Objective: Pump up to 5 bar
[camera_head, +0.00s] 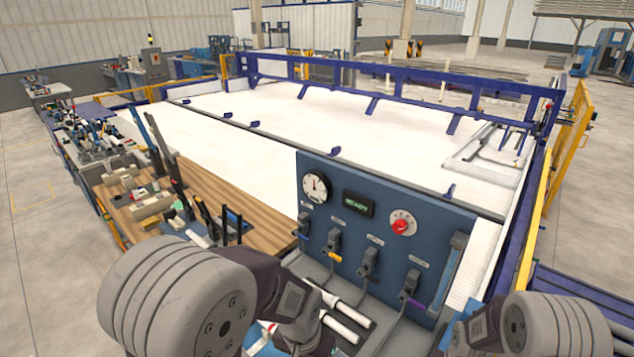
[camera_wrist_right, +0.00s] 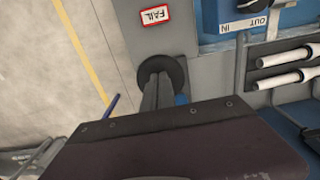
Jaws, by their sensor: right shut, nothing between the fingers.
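The blue test panel (camera_head: 385,240) carries a round white pressure gauge (camera_head: 315,188), a small display (camera_head: 358,204) that seems to read READY, and a red knob (camera_head: 400,226). The gauge needle is too small to read exactly. In the right wrist view my right gripper (camera_wrist_right: 160,88) is shut and empty. Its fingers point at a black round part (camera_wrist_right: 163,70) on a grey surface; I cannot tell whether they touch it. My left wrist shows low in the head view, but its fingers are out of frame. The pump handle cannot be told for certain.
Several valves with coloured handles (camera_head: 333,244) line the panel. White pipes (camera_head: 345,318) lie below it. A wooden bench with parts (camera_head: 150,200) stands left.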

